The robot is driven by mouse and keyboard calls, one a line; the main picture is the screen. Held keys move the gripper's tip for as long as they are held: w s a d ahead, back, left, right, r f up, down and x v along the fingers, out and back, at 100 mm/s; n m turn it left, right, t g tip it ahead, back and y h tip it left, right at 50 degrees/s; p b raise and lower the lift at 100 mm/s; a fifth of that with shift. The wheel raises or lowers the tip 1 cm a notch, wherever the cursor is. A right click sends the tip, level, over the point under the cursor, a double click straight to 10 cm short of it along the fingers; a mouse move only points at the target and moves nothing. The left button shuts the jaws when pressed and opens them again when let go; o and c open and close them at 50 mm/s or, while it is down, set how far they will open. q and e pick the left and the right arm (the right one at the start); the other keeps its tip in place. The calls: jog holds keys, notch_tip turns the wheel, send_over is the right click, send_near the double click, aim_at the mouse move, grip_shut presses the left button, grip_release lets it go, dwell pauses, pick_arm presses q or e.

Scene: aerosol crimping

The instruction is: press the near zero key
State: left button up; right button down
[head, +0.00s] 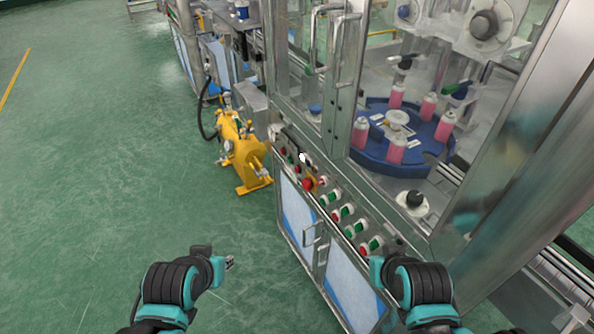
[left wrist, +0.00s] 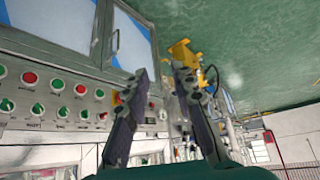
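The control panel (head: 322,196) is a sloped steel strip along the machine's front, with several red and green buttons and a larger red button (head: 309,184). Its labels are too small to read, so I cannot tell which one is the near zero key. The panel also shows upside down in the left wrist view (left wrist: 50,95). My left gripper (head: 230,263) is over the floor, left of the panel and apart from it. In the left wrist view its two fingers (left wrist: 160,78) are spread with nothing between them. My right gripper (head: 376,268) is in front of the cabinet; its fingers are not clear.
Cabinet doors with a protruding handle (head: 313,240) are below the panel. Glass doors above enclose a blue turntable (head: 378,160) with several pink cans (head: 397,149). A yellow pump (head: 240,150) stands on the floor beside the machine. The green floor at left is clear.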

pick_arm(q)
grip_shut()
dwell(1.0)
